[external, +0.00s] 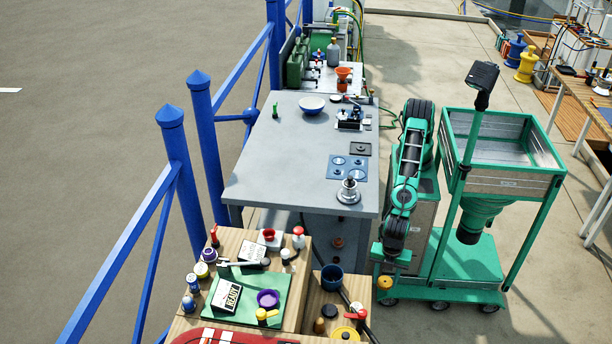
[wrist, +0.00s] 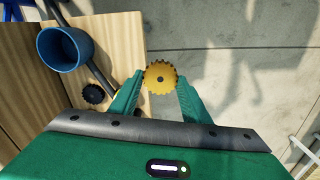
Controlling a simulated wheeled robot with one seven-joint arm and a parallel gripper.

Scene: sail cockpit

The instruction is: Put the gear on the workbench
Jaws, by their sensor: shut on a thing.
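The gear is a yellow toothed disc with a dark centre. It shows in the wrist view (wrist: 160,77) between the two green fingers of my gripper (wrist: 160,84), which is shut on it. In the external view the gear (external: 384,282) is small and hangs below my gripper (external: 385,270), to the right of the wooden bench's lower shelf. The grey workbench (external: 270,165) stands to the left of my arm, farther back than my gripper. The gear is apart from the workbench.
A blue cup (external: 332,277) and a dark round part (wrist: 93,93) are on the wooden surface near my gripper. A bowl (external: 312,104), a blue plate (external: 349,167) and a metal fixture (external: 348,191) are on the workbench. Its left and front middle are bare.

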